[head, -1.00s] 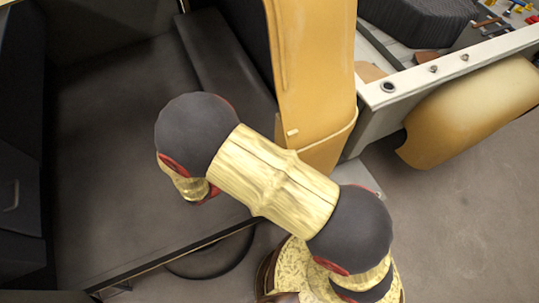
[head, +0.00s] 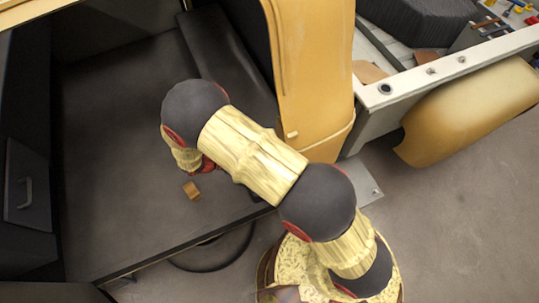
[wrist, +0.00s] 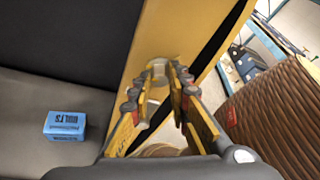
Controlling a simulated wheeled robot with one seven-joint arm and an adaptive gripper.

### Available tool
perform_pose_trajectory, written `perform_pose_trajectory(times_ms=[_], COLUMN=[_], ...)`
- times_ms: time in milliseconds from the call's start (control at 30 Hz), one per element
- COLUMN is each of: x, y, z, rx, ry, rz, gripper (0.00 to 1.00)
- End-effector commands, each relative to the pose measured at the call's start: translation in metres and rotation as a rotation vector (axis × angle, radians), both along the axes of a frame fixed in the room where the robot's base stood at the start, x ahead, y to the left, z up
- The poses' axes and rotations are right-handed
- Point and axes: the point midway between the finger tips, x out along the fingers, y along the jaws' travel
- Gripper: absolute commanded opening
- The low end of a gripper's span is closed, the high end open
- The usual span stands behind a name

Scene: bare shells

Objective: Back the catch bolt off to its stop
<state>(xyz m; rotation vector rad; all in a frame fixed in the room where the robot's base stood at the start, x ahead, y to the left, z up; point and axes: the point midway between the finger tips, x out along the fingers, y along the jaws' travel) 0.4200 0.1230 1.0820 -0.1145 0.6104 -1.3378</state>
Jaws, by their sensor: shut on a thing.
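The catch bolt (wrist: 158,68) shows in the wrist view as a pale yellow rounded head at the yellow panel (wrist: 180,25). My gripper (wrist: 158,76) has its fingertips on either side of the head and is shut on it. The bolt's shank and its stop cannot be made out.
A blue box of bolts (wrist: 65,125) lies on the dark surface left of my gripper. A brown ribbed thing (wrist: 275,110) is close on the right. In the head view a small wooden block (head: 191,190) lies on the dark floor (head: 120,150), which is mostly clear.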

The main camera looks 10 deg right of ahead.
Motion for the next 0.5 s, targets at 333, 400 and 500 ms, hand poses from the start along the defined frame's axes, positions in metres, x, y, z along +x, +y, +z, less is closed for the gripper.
perform_pose_trajectory(times_ms=[333,400,500], x=[0.0018,0.0019,0.0019], y=[0.0004,0.0004,0.0003], z=[-0.0009,-0.0007,-0.0006], rx=[-0.038,-0.042,-0.044], ry=[0.134,0.145,0.154], rz=[0.001,0.001,0.002], gripper=[0.0,0.0,0.0])
